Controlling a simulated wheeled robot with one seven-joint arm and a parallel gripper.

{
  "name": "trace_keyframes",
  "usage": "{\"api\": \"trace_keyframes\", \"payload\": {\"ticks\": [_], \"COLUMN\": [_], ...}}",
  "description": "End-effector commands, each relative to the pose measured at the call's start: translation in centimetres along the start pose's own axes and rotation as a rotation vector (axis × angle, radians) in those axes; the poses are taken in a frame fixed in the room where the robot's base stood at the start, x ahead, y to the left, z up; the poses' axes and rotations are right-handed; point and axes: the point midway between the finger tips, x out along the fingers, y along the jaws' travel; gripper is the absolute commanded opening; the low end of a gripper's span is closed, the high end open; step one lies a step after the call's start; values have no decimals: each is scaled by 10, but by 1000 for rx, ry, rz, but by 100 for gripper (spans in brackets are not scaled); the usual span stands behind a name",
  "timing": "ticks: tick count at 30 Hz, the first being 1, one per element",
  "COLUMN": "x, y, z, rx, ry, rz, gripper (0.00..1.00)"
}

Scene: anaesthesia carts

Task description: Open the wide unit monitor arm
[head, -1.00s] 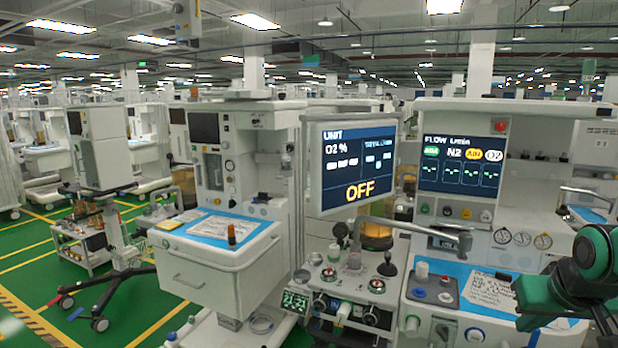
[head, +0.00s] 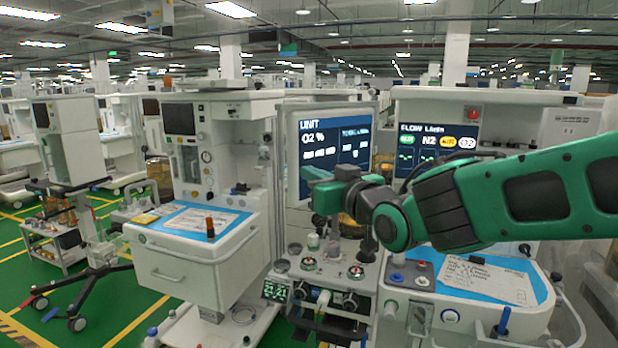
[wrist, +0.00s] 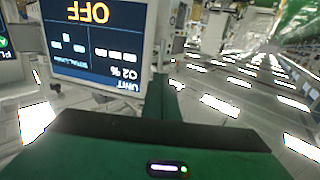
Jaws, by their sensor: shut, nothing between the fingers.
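The wide unit's monitor (head: 308,131) is a dark blue screen in a white frame, reading "UNIT" and "O2 %". It stands upright at the middle of the head view. In the wrist view the monitor (wrist: 98,48) appears upside down at upper left, with "OFF" lit. My gripper (head: 318,186) is shut and empty, in front of the screen's lower part in the head view, hiding its "OFF" text. In the wrist view my gripper's green fingers (wrist: 163,98) lie just beside the screen's edge; I cannot tell whether they touch. The monitor's support arm is hidden behind my arm.
A flow panel (head: 408,150) is partly covered by my arm at right. Below are a control block with knobs (head: 355,271) and a blue worktop with a paper (head: 487,281). Another cart's drawer (head: 185,272) stands at left. Green floor shows at far left.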

Motion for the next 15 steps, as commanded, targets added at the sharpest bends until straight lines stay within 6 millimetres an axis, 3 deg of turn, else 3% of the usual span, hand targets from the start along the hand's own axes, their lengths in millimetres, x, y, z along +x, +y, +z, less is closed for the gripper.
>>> {"api": "trace_keyframes", "payload": {"ticks": [15], "x": [88], "y": [1], "z": [1], "rx": [0], "ry": [-3], "rz": [1], "gripper": [0]}}
